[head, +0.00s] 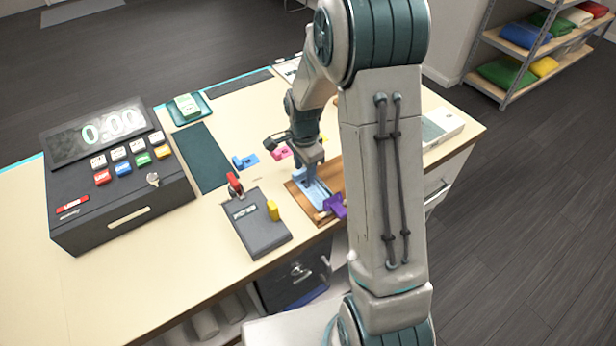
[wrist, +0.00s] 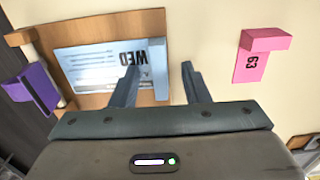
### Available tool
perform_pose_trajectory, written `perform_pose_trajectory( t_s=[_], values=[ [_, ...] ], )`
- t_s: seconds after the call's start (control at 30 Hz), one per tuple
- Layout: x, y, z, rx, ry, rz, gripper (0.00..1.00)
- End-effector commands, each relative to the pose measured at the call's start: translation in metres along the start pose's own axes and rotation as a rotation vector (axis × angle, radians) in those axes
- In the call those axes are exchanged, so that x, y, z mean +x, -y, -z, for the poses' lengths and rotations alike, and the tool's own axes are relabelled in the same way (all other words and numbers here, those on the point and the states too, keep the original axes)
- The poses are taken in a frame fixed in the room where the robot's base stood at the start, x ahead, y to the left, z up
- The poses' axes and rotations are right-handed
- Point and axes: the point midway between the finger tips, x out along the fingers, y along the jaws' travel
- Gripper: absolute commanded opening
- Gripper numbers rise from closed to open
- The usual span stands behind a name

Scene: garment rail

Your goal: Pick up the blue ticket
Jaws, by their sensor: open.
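A light blue ticket marked WED (wrist: 95,68) lies on a wooden board (wrist: 180,22), with a raised light blue block (wrist: 158,66) at its right end in the wrist view. In the head view, the light blue piece (head: 316,196) shows on the board, partly behind my gripper. My gripper (wrist: 161,70) is open, its fingertips on either side of the block; I cannot tell whether they touch it. In the head view, my gripper (head: 311,172) points down over the board. A smaller, deeper blue ticket (head: 245,161) lies left of my gripper.
A purple piece (head: 335,206) sits at the board's edge. A pink ticket (wrist: 252,55) marked 63 lies to the right in the wrist view. A dark grey box (head: 255,222) with red and yellow parts stands left of the board. A register (head: 120,180) fills the counter's left.

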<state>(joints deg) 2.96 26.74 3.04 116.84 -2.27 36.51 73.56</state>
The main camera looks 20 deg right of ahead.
Motion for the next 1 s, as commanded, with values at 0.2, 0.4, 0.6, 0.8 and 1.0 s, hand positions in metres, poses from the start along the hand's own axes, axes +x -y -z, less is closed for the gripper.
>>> perform_pose_trajectory(
  t_s=[0.2,0.4,0.6,0.8,1.0],
  values=[
    [0.000,0.000,0.000,0.000,0.000,0.001,0.36],
    [0.000,0.000,0.000,0.000,0.000,0.001,0.00],
    [0.000,0.000,0.000,0.000,0.000,0.001,0.00],
    [-0.002,0.000,0.000,0.000,-0.001,0.002,0.00],
    [-0.016,0.001,0.001,0.000,-0.003,0.005,0.00]
  ],
)
